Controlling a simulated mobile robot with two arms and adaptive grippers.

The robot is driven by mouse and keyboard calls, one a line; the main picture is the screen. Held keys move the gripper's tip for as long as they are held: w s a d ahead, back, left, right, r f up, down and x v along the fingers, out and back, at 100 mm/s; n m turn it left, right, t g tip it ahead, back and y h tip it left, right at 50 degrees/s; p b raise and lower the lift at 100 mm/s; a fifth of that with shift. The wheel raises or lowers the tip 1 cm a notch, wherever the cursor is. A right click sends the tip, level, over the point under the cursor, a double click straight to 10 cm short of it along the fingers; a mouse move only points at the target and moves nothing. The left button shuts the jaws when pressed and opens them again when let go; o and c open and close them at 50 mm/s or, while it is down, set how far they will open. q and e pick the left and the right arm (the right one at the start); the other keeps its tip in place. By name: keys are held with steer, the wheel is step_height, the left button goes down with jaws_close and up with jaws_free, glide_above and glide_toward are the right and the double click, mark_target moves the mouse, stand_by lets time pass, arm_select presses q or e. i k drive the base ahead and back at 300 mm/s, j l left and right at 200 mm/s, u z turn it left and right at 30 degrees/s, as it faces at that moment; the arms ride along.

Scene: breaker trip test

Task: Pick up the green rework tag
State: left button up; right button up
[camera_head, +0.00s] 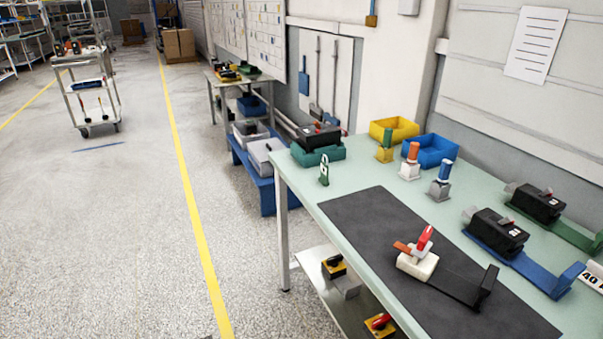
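A small green tag (324,171) with a pale marking stands upright near the far left corner of the pale green workbench (310,190). It looks like the green rework tag, but its print is too small to read. Neither of my grippers shows in this view.
Behind the tag are a green tray with a black device (319,137), a yellow bin (394,128) and a blue bin (431,150). Upright handled pieces (411,158) stand to its right. A dark mat (365,215) bears a white device with a red lever (417,262).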

mark_target(323, 178)
steer(key=z, duration=0.3)
steer(key=i+j+z, duration=0.15)
steer(key=j+z, duration=0.15)
steer(key=i+j+z, duration=0.1)
steer(key=j+z, duration=0.45)
steer(key=j, duration=0.2)
